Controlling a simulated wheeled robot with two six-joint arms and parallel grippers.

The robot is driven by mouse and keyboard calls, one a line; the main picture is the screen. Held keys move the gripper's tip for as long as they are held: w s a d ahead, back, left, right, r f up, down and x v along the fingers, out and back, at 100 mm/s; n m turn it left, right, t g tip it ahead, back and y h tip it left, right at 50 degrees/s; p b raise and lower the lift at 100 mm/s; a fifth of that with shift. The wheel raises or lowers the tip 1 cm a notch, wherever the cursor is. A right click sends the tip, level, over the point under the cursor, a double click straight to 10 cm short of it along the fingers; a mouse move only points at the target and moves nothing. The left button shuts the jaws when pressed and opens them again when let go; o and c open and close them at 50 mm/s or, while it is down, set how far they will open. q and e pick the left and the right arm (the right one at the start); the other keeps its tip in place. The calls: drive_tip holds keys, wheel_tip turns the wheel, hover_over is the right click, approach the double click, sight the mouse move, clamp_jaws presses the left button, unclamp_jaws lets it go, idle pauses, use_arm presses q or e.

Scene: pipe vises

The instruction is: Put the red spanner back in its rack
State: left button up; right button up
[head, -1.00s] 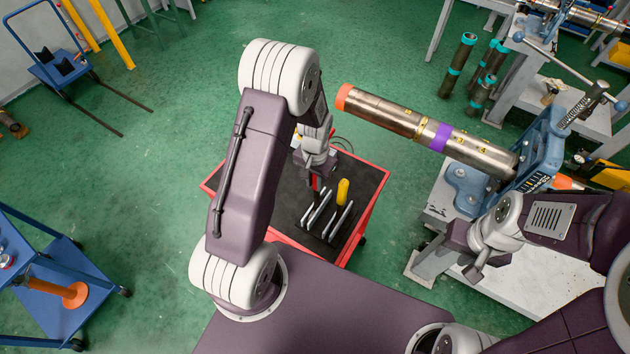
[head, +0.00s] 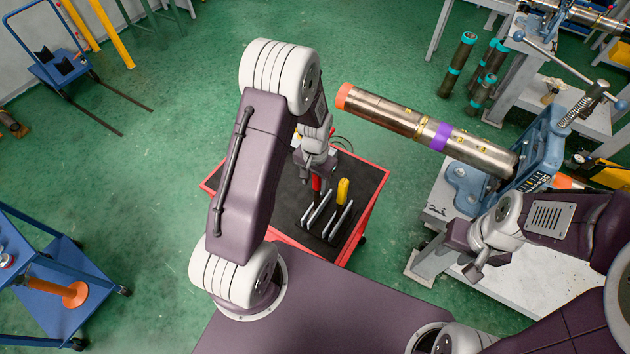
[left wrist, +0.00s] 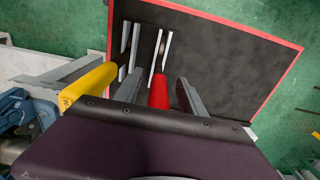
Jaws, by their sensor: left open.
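The red spanner (head: 316,184) stands with its handle up at the rack (head: 318,212), a set of upright metal plates on the black top of the red cart. In the left wrist view its red handle (left wrist: 158,92) rises in line with one pair of plates (left wrist: 161,50); its lower end is hidden. My left gripper (head: 314,178) is just above it. It is open, with one finger on each side of the handle and a visible gap at each side (left wrist: 159,90). My right gripper (head: 474,270) is away to the right; its jaws are unclear.
A yellow-handled tool (head: 342,190) stands at the neighbouring plates, close to my left gripper. A long steel pipe (head: 430,132) is clamped in a blue vise (head: 540,150) to the right. The rest of the cart top (head: 362,180) is mostly clear.

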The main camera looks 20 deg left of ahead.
use_arm(q)
wheel_tip(320, 180, up, 9)
drive_tip(key=shift+b, duration=0.5)
drive_tip(key=shift+w, duration=0.1)
drive_tip(key=shift+r, duration=0.1)
drive_tip(key=s+d+r+n+t, duration=0.2)
drive_tip(key=s+r+t, duration=0.1)
drive_tip(key=s, duration=0.6)
wheel_tip(320, 180, down, 10)
drive_tip(key=s+g+b, duration=0.1)
drive_tip(key=s+b, duration=0.2)
drive_tip(key=b, duration=0.5)
drive_tip(key=shift+d+g+b, duration=0.2)
drive_tip(key=shift+g+b, duration=0.1)
drive_tip(key=shift+w, duration=0.25)
